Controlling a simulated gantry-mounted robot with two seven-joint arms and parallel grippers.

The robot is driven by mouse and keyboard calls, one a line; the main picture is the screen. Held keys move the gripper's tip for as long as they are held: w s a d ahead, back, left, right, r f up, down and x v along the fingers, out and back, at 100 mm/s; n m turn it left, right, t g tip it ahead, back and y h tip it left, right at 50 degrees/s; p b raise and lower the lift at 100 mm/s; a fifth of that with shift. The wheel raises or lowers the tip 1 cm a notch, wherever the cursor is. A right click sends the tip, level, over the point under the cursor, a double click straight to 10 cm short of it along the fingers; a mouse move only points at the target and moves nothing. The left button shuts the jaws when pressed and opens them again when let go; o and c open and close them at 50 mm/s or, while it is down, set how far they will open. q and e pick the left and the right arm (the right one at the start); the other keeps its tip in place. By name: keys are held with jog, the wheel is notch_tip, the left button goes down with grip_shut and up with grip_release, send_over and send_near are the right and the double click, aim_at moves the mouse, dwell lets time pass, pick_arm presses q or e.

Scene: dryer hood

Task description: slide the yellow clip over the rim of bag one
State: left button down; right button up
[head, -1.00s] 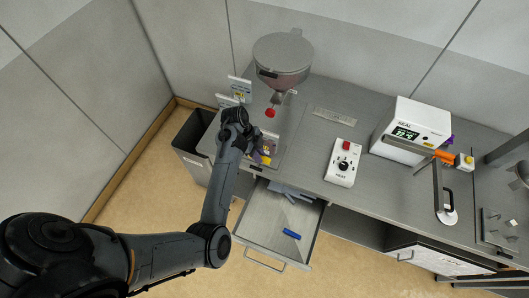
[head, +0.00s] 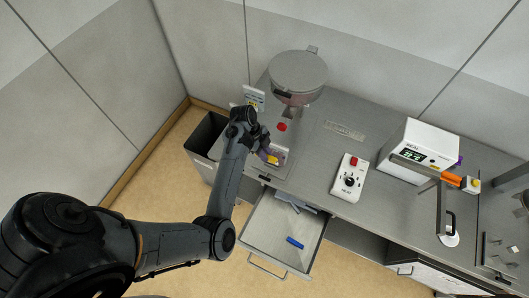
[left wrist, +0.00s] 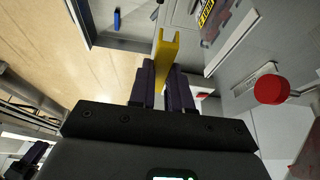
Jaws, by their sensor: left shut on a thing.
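The yellow clip (left wrist: 167,55) is held between the dark fingers of my left gripper (left wrist: 163,82) in the left wrist view, its forked end pointing away from me. In the head view my left gripper (head: 266,154) is over the front left part of the counter, with the yellow clip (head: 273,160) at its tips. A brownish-red packet with a yellow label (left wrist: 222,22) lies beyond the clip to the right in the left wrist view. I cannot tell whether it is bag one. My right gripper is not in view.
A hopper (head: 298,75) with a red knob (head: 282,127) stands behind the gripper. An open drawer (head: 262,232) holding a blue item (head: 295,243) juts out below. A heat control box (head: 348,180) and a sealer (head: 423,145) stand to the right. A dark bin (head: 203,140) is at left.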

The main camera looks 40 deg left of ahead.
aim_at(276, 144)
pick_arm(q)
jog(key=shift+w, duration=0.2)
jog(key=shift+w+a+f+b, duration=0.25)
jog(key=shift+w+a+b, duration=0.2)
jog(key=shift+w+b, duration=0.7)
jog(key=shift+w+a+f+b, duration=0.3)
jog(key=shift+w+a+b, duration=0.3)
jog(key=shift+w, duration=0.9)
jog(key=shift+w+a+f+b, duration=0.25)
jog(key=shift+w+a+b, duration=0.1)
jog(key=shift+w+b, duration=0.85)
jog(key=shift+w, duration=0.25)
jog(key=shift+f+p, duration=0.15)
jog(key=shift+p, duration=0.25)
jog(key=shift+f+b, duration=0.45)
jog(key=shift+f, duration=0.55)
jog(key=shift+f, duration=0.1)
jog(key=c, duration=1)
grip_release()
